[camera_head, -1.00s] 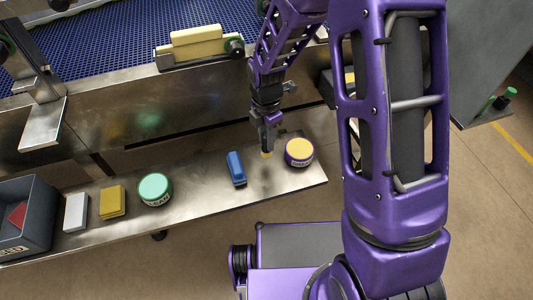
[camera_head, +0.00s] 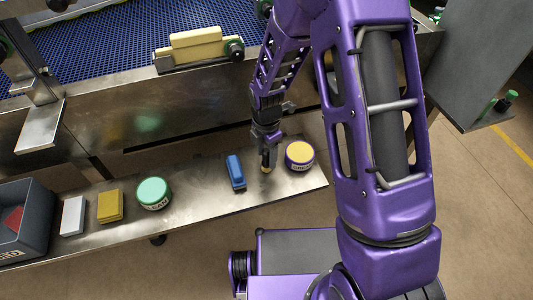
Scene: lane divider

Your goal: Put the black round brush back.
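The black round brush (camera_head: 265,158) is small in view, a dark upright stub with a tan tip at its lower end. My gripper (camera_head: 266,149) points down and appears shut on its upper part; the fingers are small and partly hidden. The brush's tip is at or just above the steel shelf (camera_head: 205,203), between a blue brush (camera_head: 235,171) on the left and a round tin with an orange top (camera_head: 299,155) on the right. I cannot tell whether the tip touches the shelf.
Left along the shelf are a green-topped tin (camera_head: 154,192), a yellow block (camera_head: 110,206), a white block (camera_head: 73,215) and a grey bin (camera_head: 25,222) with something red inside.

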